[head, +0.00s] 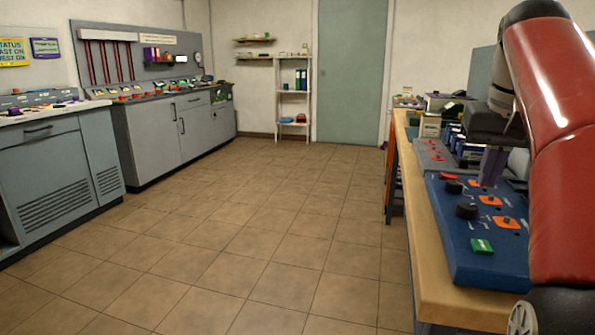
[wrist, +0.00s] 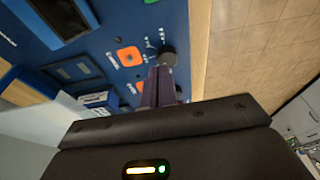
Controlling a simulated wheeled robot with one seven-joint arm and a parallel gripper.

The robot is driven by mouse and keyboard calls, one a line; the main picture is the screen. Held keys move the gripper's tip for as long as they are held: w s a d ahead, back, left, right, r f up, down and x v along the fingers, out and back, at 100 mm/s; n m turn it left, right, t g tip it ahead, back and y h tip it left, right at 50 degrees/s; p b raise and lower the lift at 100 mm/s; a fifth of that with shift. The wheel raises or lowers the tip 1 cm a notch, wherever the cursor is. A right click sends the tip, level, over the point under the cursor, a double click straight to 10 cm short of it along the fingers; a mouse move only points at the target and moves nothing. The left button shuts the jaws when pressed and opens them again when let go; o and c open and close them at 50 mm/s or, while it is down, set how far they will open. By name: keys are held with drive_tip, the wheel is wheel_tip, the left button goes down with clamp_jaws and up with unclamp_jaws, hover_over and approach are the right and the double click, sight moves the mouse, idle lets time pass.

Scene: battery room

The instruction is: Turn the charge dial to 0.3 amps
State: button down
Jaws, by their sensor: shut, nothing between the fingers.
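A blue control panel (head: 460,240) lies on the wooden bench at the right. It carries a round black dial (head: 466,210) near its left edge and a second black dial (head: 452,187) farther back. My gripper (head: 488,180) is shut and empty over the panel, fingers pointing down. In the wrist view the fingertips (wrist: 160,72) are close to a black dial (wrist: 168,56) with small white marks around it. I cannot tell whether they touch it. The dial's pointer and the scale numbers are too small to read.
Orange switch plates (head: 506,222) and a green switch (head: 481,246) sit on the panel near the dials. A grey panel (head: 430,155) and boxes stand behind on the bench (head: 430,275). The tiled floor (head: 260,220) is clear.

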sight(469, 224)
drive_tip(key=shift+s+a+b+x, duration=0.1)
drive_tip(key=shift+s+b+x, duration=0.25)
drive_tip(key=shift+x, duration=0.65)
drive_tip(key=shift+s+a+b+x, duration=0.1)
drive_tip(key=shift+b+x, duration=0.35)
drive_tip(key=shift+x, duration=0.6)
drive_tip(key=shift+s+b+x, duration=0.25)
drive_tip(key=shift+b+x, duration=0.15)
drive_tip(key=shift+x, duration=0.6)
drive_tip(key=shift+w+f, duration=0.15)
drive_tip(key=shift+w, duration=0.05)
drive_tip(key=shift+w+a+p, duration=0.1)
drive_tip(key=shift+a+p, duration=0.45)
drive_tip(key=shift+p, duration=0.5)
drive_tip(key=shift+s, duration=0.4)
drive_tip(key=shift+w+d+v, duration=0.1)
drive_tip(key=shift+w+v, duration=0.1)
drive_tip(key=shift+v, duration=0.8)
drive_tip(key=shift+w+d+v, duration=0.1)
drive_tip(key=shift+w+v, duration=0.15)
drive_tip(key=shift+v, duration=0.7)
drive_tip(key=shift+w+v, duration=0.2)
drive_tip(key=shift+v, duration=0.8)
